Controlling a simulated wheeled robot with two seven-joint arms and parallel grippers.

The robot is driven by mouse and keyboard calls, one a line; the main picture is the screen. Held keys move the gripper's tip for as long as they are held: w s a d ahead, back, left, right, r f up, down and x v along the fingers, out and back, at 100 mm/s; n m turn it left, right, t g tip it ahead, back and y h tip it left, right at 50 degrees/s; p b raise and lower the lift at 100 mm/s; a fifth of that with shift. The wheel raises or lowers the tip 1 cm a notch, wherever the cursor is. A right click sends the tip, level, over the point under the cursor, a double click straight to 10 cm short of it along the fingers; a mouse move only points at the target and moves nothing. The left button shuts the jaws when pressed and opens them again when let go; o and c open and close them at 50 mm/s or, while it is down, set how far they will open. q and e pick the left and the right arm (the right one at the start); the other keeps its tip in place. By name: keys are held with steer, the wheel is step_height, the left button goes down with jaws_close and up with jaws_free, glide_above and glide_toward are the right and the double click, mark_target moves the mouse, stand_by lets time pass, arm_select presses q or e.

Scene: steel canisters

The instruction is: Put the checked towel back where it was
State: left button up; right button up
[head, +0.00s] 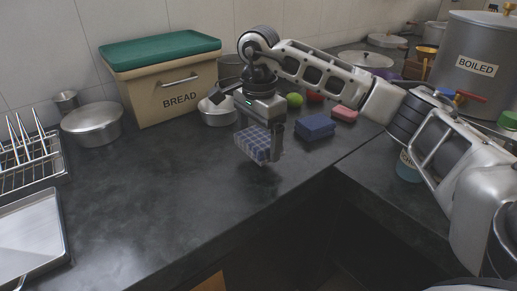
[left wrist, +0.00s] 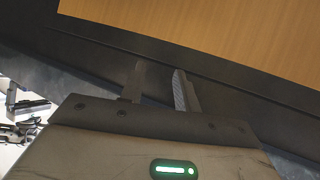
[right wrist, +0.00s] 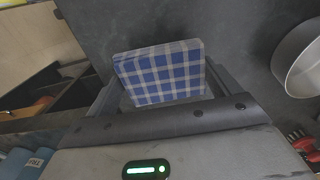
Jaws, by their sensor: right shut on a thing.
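The checked towel (head: 254,143) is a folded blue and white block. My right gripper (head: 262,150) is shut on it and points down over the dark counter, in front of the bread box. Whether the towel touches the counter is hard to tell. In the right wrist view the towel (right wrist: 162,73) sits between the two fingers of my right gripper (right wrist: 165,88). My left gripper (left wrist: 160,85) shows only in the left wrist view. Its fingers are a little apart with nothing between them, below a wooden panel.
A bread box (head: 165,85) with a green lid stands at the back. A dark blue folded cloth (head: 315,127) and a pink sponge (head: 344,114) lie right of the gripper.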

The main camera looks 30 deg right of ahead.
mark_target(258, 138)
steer(key=shift+f, duration=1.6)
steer(key=shift+f, duration=0.1)
steer(key=shift+f, duration=0.15)
steer(key=o, duration=0.7)
steer(key=shift+o, duration=0.2)
steer(key=shift+r, duration=0.6)
step_height(258, 138, up, 11)
steer(key=shift+f+p, duration=0.2)
steer(key=shift+p, duration=0.4)
steer(key=shift+r, duration=0.4)
steer(key=shift+f, duration=0.1)
